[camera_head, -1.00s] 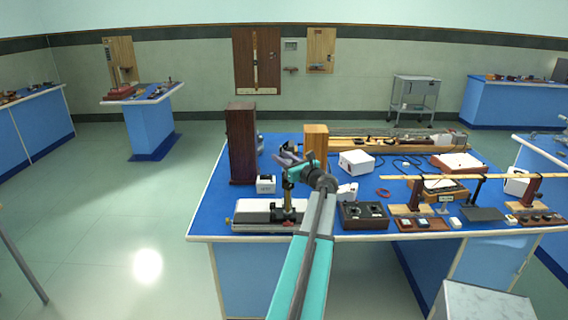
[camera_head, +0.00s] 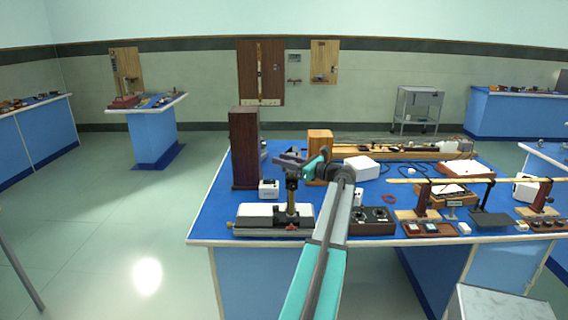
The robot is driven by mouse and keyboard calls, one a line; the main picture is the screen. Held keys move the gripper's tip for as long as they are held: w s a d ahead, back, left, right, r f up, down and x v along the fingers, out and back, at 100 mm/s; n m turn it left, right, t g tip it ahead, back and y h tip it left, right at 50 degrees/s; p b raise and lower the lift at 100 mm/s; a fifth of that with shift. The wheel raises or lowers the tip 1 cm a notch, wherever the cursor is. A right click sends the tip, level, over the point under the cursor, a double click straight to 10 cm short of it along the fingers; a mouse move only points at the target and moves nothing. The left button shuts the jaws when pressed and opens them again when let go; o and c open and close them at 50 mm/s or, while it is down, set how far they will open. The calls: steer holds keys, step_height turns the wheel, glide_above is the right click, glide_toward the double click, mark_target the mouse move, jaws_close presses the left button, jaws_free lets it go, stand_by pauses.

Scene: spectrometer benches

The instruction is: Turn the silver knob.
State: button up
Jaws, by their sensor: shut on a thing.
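A bench instrument (camera_head: 262,222) with a white top and dark base stands at the front left of the near blue table. A dark upright post (camera_head: 291,200) with brass-coloured parts rises from it. My gripper (camera_head: 288,160) is at the top of this post, reaching in from the right, with its grey jaws shut. The silver knob is too small and too hidden by the jaws to make out; the grip is at the place of the post's head. My teal and grey arm hides part of the table just right of the instrument.
A tall dark wooden box (camera_head: 245,148) stands close behind left, and a lighter wooden block (camera_head: 320,142) behind the gripper. A white box (camera_head: 361,168), a dark two-dial box (camera_head: 371,220) and a long ruler (camera_head: 450,181) lie to the right.

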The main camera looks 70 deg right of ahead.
steer(key=shift+r, duration=0.1)
steer(key=o, duration=1.1)
steer(key=shift+c, duration=0.2)
steer(key=shift+s, duration=0.15)
steer(key=b+v, duration=0.4)
steer(key=v, duration=0.9)
steer(key=shift+s, duration=0.3)
